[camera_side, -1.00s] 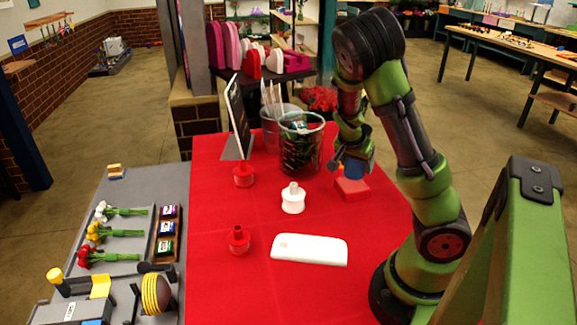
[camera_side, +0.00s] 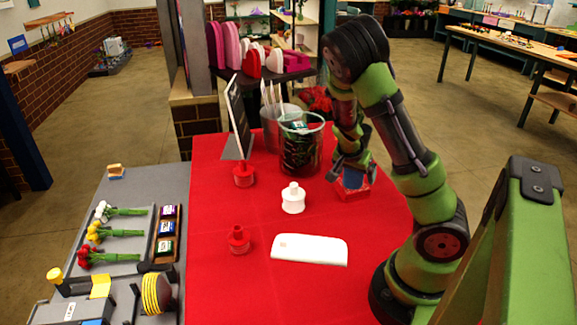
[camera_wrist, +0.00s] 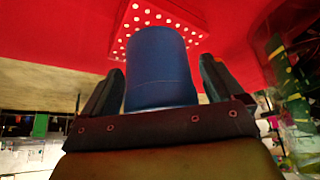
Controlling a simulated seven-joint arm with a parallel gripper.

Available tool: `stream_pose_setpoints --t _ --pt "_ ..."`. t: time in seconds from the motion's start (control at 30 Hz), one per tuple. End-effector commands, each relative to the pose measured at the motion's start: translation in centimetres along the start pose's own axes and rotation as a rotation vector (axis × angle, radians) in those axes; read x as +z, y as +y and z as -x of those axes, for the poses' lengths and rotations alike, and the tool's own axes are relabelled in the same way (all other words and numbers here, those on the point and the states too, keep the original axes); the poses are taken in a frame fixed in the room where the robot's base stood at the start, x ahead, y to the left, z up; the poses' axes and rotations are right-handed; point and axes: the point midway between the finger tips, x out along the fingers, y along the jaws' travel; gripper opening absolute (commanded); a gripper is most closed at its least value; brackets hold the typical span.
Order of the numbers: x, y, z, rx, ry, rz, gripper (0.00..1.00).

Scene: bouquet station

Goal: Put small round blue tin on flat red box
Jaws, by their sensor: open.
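The small round blue tin (camera_side: 352,179) stands on the flat red box (camera_side: 353,194) on the right part of the red table. In the wrist view the blue tin (camera_wrist: 158,62) stands between my two fingers, and the white-dotted face of the red box (camera_wrist: 190,28) is at its far end. My gripper (camera_side: 352,172) is around the tin with its jaws open. In the wrist view a gap shows between the tin and the right finger; the left finger is close to the tin's side. The exact contact between tin and box is partly hidden.
A white spool-shaped piece (camera_side: 293,199) and a flat white case (camera_side: 309,249) lie left of the box. Two red pieces (camera_side: 239,240) (camera_side: 244,175) stand farther left. A glass vase (camera_side: 301,145) and metal bucket stand behind. The red cloth between them is clear.

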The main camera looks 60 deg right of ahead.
Motion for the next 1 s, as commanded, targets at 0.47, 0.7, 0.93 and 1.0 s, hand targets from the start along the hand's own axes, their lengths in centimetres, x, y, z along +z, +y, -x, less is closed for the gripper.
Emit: stream_pose_setpoints --t 0.47,0.7,0.93,1.0 --pt "-0.1 -0.2 3.9 -0.005 0.001 0.004 0.94" --pt "0.0 -0.2 6.8 -0.005 0.0 0.004 0.94" --pt "0.0 -0.1 9.5 -0.004 0.0 0.003 0.94" --pt "0.0 -0.1 10.2 -0.004 0.0 0.003 0.94"
